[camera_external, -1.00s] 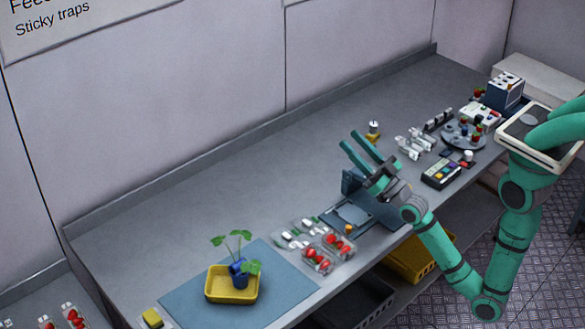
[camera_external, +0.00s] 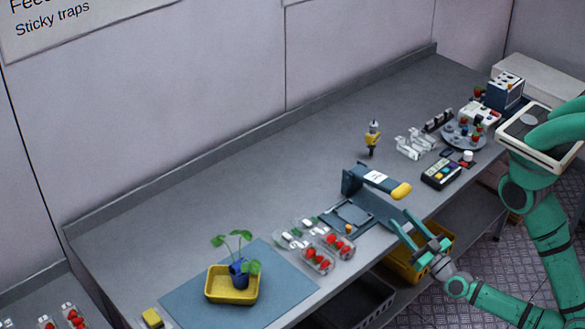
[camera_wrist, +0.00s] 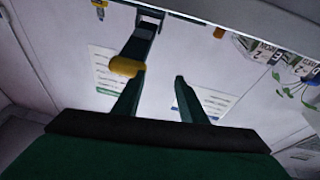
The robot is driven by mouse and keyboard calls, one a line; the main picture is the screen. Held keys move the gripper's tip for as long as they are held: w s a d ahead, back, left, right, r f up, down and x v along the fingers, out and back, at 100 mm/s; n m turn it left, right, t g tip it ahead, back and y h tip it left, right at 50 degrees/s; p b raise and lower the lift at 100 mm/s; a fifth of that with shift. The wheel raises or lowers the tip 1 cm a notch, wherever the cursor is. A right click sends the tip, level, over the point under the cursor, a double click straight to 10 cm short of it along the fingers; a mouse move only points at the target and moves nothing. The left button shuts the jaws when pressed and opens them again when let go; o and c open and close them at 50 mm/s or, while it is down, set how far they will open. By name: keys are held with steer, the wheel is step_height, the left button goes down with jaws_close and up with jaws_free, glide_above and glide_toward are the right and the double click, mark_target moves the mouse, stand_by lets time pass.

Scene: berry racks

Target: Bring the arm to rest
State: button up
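My gripper (camera_external: 401,220) is in front of the bench's front edge, beside the blue lever press. Its two teal fingers are apart with nothing between them. In the wrist view the open fingers (camera_wrist: 160,78) point away from the camera. The press lever's yellow knob (camera_external: 400,190) is just behind the fingertips in the external view. The knob (camera_wrist: 127,66) overlaps the left finger in the wrist view; I cannot tell the gap between them. My arm runs down to the lower right, partly out of frame.
The grey bench (camera_external: 250,190) holds strawberry punnets (camera_external: 318,258), a potted plant (camera_external: 239,270) in a yellow tray (camera_external: 232,298), a yellow dispenser (camera_external: 372,138) and a button box (camera_external: 441,174). A yellow crate (camera_external: 402,266) sits beneath. The back-left bench is clear.

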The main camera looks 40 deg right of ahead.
steer(key=s+d+f+g+y, duration=0.1)
steer(key=s+d+f+g, duration=0.5)
steer(key=s+d+f, duration=0.3)
steer(key=s+f, duration=0.1)
steer(key=s, duration=0.2)
steer(key=shift+s+d, duration=0.15)
steer(key=shift+d, duration=0.05)
stand_by(0.6)
